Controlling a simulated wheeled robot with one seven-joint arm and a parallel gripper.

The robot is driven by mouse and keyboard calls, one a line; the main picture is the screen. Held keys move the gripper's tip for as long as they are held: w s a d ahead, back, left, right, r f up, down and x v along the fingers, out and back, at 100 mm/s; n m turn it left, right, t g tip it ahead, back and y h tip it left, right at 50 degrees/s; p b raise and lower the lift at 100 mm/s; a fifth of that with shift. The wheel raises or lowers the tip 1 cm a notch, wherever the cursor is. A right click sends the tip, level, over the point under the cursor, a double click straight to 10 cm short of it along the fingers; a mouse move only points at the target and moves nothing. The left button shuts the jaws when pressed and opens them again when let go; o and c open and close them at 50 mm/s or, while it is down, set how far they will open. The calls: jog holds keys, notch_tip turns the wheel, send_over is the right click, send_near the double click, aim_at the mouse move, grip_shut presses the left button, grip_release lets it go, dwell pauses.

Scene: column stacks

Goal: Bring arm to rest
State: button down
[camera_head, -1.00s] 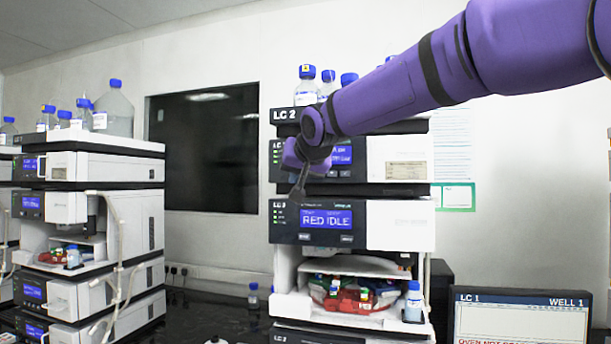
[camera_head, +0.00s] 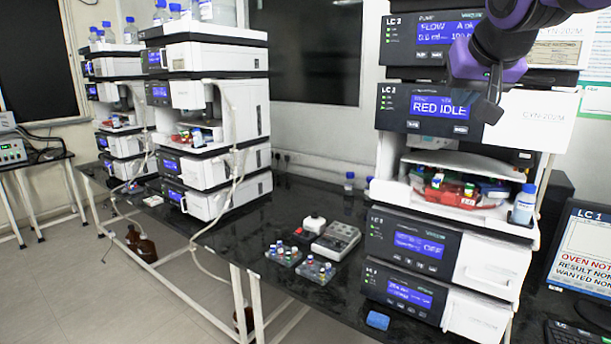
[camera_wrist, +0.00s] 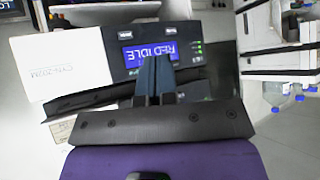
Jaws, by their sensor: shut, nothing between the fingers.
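My gripper (camera_head: 494,84) is at the upper right of the head view, in front of the LC 2 stack's module whose screen reads RED IDLE (camera_head: 440,107). Its fingers point down and are shut with nothing between them. In the wrist view, the shut fingers (camera_wrist: 154,75) reach toward the same RED IDLE screen (camera_wrist: 150,53), which appears upside down. I cannot tell how far the fingertips are from the panel. My purple arm enters from the top right, and most of it is out of frame.
Below that module is an open bay with red and green vial holders (camera_head: 450,190) and a bottle (camera_head: 524,205). Vial trays (camera_head: 315,270) and a grey device (camera_head: 336,240) lie on the black bench (camera_head: 300,205). A monitor (camera_head: 585,255) stands at right; another stack (camera_head: 205,120) stands left.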

jog(key=s+d+f+g, duration=0.2)
jog(key=s+f, duration=0.5)
jog(key=s, duration=0.4)
jog(key=s+d+f+n+g, duration=0.1)
jog(key=s+f+g, duration=0.1)
jog(key=s+f, duration=0.6)
jog(key=s, duration=0.3)
jog(key=shift+d+f+n+y, duration=0.25)
jog(key=shift+d+n+y, duration=0.05)
jog(key=shift+d, duration=0.1)
jog(key=shift+w, duration=0.1)
dwell(3.3)
